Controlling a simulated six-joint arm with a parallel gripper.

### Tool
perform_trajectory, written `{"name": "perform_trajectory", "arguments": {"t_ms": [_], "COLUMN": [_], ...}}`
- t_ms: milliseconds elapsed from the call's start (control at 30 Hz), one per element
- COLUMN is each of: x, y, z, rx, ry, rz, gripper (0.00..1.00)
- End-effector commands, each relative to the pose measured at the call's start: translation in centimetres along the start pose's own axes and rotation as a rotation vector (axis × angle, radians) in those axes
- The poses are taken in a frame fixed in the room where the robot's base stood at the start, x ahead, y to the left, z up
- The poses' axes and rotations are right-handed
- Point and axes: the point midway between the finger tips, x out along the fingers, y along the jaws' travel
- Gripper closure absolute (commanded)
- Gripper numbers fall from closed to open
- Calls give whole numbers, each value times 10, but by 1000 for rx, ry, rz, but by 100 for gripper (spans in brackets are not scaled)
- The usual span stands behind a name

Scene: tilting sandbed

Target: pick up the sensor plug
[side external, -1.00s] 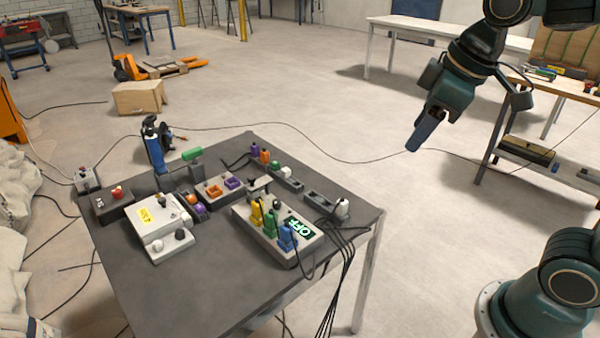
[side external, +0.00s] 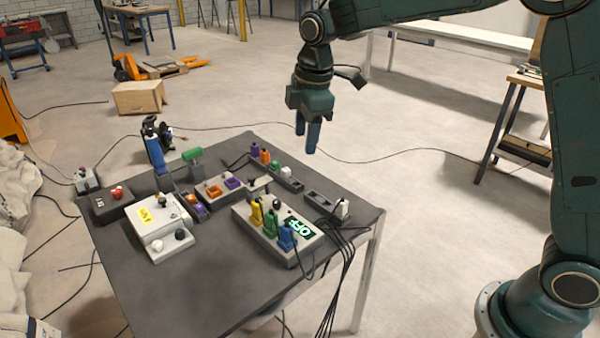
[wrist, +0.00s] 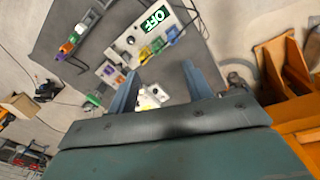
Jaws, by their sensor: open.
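Several coloured plugs stand on the dark table (side external: 130,290); none has a readable label, so I cannot tell which is the sensor plug. A yellow plug (side external: 257,213), a green plug (side external: 270,224) and a blue plug (side external: 287,237) stand in a light panel (side external: 245,228) with a lit OFF display (side external: 299,228). A grey strip (side external: 291,184) behind it holds a purple plug (side external: 255,149), an orange plug (side external: 265,156), a small green plug (side external: 275,165) and a white plug (side external: 286,171). My gripper (side external: 306,138) is open and empty, pointing down above the table's far side. Its fingers show in the wrist view (wrist: 160,92).
A white box with a yellow label (side external: 160,228), a block with orange and purple sockets (side external: 218,190), a green-handled device (side external: 192,154) and a blue upright tool (side external: 155,150) crowd the left. Black cables (side external: 345,262) hang over the right edge. The front table area is clear.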

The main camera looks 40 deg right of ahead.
Motion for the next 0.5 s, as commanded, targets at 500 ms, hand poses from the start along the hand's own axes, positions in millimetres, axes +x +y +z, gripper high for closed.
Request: {"name": "perform_trajectory", "arguments": {"t_ms": [500], "x": [109], "y": [40], "z": [-54], "rx": [-368], "ry": [-42], "rz": [-109], "gripper": [50]}}
